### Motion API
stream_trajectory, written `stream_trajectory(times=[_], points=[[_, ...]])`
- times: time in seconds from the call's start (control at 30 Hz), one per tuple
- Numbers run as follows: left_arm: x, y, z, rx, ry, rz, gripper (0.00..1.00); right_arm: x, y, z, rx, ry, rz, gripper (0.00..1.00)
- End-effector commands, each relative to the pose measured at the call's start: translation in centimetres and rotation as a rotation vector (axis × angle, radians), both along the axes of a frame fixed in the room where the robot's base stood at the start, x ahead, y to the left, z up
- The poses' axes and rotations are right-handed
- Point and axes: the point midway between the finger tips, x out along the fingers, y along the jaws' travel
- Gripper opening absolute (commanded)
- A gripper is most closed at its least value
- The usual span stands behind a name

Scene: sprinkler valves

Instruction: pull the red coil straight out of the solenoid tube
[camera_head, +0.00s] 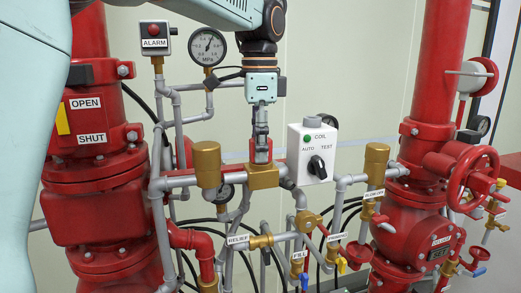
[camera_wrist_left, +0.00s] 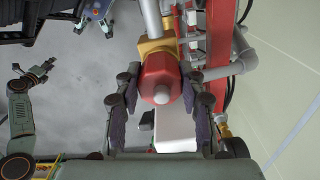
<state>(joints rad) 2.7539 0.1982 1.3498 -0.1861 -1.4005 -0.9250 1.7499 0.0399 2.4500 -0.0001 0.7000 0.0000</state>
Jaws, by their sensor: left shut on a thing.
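The red coil (camera_head: 261,151) sits upright over the brass valve body (camera_head: 263,177) in the middle of the pipework. In the left wrist view the coil (camera_wrist_left: 158,78) is seen from above, with a pale grey tip (camera_wrist_left: 162,94) at its centre. The brass body (camera_wrist_left: 157,47) shows beyond it. My left gripper (camera_head: 261,138) points straight down and is shut on the coil, one finger on each side in the wrist view (camera_wrist_left: 158,88). The far side of the coil is hidden. My right gripper (camera_wrist_left: 34,76) appears small at the left of the wrist view; its jaws are unclear.
A white switch box (camera_head: 312,152) stands close to the right of the coil. A brass cylinder (camera_head: 207,164) is to its left on the grey pipe. A pressure gauge (camera_head: 208,47) and alarm box (camera_head: 154,38) stand upper left. Red pipes run behind; the wall above is clear.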

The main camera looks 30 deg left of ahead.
Motion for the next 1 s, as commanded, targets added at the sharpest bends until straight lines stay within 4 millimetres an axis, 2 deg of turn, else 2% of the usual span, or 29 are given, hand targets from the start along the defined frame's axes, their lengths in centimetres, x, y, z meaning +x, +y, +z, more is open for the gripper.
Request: stream_trajectory(times=[0.03,0.33,1.0], points=[[0.0,0.0,0.0,0.0,0.0,0.0,0.24,0.0,0.0,0.0,0.0,0.0,0.0,0.4],[0.0,0.0,0.0,0.0,-0.001,0.0,0.0,0.0,0.0,0.0,0.0,0.0,0.0,0.4],[0.0,0.0,1.4,0.001,-0.002,0.0,0.0,0.0,0.0,1.0,0.0,0.0,0.0,0.4]])
